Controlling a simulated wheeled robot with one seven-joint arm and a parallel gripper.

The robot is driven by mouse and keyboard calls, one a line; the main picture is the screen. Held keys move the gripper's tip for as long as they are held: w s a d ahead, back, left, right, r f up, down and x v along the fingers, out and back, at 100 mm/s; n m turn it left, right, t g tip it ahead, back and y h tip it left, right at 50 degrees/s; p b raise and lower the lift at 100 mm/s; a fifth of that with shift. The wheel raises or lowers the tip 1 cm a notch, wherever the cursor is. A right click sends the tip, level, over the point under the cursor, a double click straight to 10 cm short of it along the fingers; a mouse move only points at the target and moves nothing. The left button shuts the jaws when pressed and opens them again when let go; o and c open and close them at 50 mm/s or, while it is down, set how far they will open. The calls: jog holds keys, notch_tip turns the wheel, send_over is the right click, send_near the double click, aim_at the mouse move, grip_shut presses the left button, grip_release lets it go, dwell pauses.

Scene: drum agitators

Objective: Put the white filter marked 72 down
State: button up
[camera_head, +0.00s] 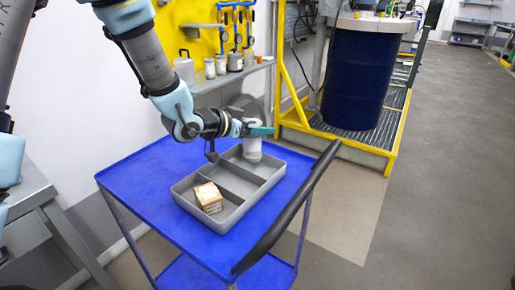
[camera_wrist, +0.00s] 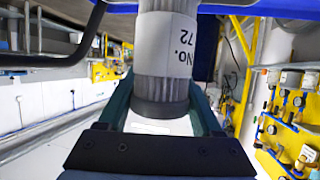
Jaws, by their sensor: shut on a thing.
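The white filter marked 72 (camera_head: 253,150) is upright at the far end of the grey divided tray (camera_head: 228,222). In the wrist view the filter (camera_wrist: 167,42) shows a white label reading "No. 72", a grey ribbed band and a dark end. My gripper (camera_head: 258,131) is shut on it, with a teal finger on each side in the wrist view (camera_wrist: 161,105). The filter's lower end is over or in the tray's far compartment. I cannot tell whether it touches the tray floor.
A small brown box (camera_head: 208,197) sits in the tray's near compartment; the middle compartment looks empty. The tray stands on a blue cart (camera_head: 150,190) with a black handle (camera_head: 290,213) at right. A shelf with containers (camera_head: 221,77) and a dark blue drum (camera_head: 357,75) stand behind.

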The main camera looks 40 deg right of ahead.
aim_at(258, 142)
jog(key=shift+f, duration=2.5)
jog(key=o, duration=1.4)
jog(key=shift+a, duration=0.1)
jog(key=b+v, duration=0.2)
jog(key=v, duration=1)
